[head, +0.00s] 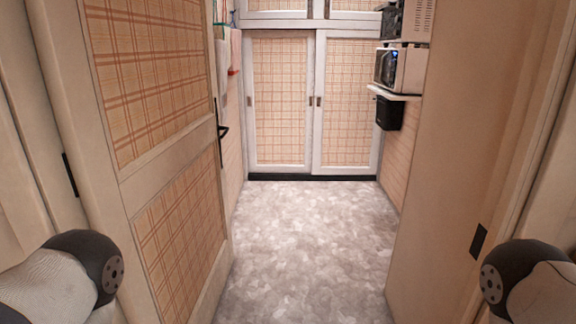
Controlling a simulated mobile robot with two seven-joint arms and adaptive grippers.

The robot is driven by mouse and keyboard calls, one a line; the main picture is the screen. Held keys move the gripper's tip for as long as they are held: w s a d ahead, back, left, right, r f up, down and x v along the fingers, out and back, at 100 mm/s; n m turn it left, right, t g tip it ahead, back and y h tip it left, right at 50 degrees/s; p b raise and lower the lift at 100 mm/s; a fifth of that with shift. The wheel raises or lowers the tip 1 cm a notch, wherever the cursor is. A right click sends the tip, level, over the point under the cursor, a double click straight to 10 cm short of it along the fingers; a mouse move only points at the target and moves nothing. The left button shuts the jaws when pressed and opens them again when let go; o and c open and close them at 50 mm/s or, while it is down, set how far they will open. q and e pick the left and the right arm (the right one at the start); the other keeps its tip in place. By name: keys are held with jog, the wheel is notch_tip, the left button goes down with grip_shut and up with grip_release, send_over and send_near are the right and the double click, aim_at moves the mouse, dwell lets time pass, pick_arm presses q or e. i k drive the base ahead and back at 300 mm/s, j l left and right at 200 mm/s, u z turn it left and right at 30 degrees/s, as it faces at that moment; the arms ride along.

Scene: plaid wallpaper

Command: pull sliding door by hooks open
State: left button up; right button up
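A pair of sliding doors with white frames and plaid panels stands at the far end of the room, the left door (280,100) and the right door (347,103). Both look closed. Parts of my two arms show at the lower left and lower right corners, far from the doors. Neither gripper is in the picture.
A plaid hinged door (160,190) with a black handle (222,128) stands open on the left. A microwave (399,70) sits on a wall shelf (394,93) at right, with a black box (388,113) below. The grey floor (307,235) is clear to the sliding doors.

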aim_at(278, 66)
jog(key=i, duration=4.95)
